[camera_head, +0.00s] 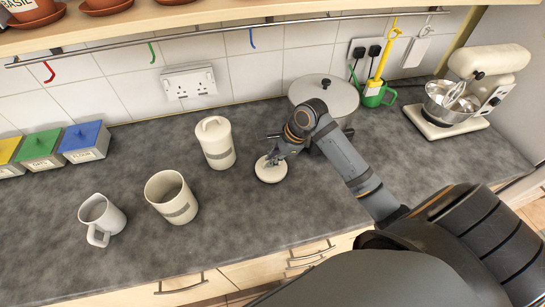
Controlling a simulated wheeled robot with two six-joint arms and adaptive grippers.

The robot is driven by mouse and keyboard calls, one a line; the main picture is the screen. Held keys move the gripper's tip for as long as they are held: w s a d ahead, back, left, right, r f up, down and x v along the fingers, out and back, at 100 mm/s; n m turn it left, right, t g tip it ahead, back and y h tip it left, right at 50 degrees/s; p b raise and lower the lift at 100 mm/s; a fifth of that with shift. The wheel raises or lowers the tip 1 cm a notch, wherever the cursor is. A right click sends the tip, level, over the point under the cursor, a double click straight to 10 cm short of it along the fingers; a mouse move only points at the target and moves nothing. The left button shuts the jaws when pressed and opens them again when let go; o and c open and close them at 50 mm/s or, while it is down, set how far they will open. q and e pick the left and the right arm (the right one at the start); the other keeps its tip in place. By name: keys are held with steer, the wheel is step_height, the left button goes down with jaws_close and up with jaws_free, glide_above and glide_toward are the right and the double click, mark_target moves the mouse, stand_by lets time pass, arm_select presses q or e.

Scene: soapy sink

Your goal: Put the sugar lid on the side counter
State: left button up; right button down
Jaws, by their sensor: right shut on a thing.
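My right gripper (274,156) is shut on the sugar lid (271,173), a round cream disc, gripped from above. The lid is level, at or just above the grey side counter (300,215); I cannot tell whether it touches. To its left an open cream canister (171,197) stands upright with no lid on it; its label is too small to read. My left gripper is not in view.
A lidded cream canister (215,142) stands left of the lid. A large grey pot (323,92) is close behind my right gripper. A mug (101,219), coloured boxes (84,142) and a stand mixer (465,90) are farther off. The counter in front of the lid is clear.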

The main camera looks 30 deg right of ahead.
steer(key=c, duration=1.5)
jaws_free()
steer(key=shift+o, duration=0.2)
steer(key=v, duration=1.2)
steer(key=shift+p, duration=0.3)
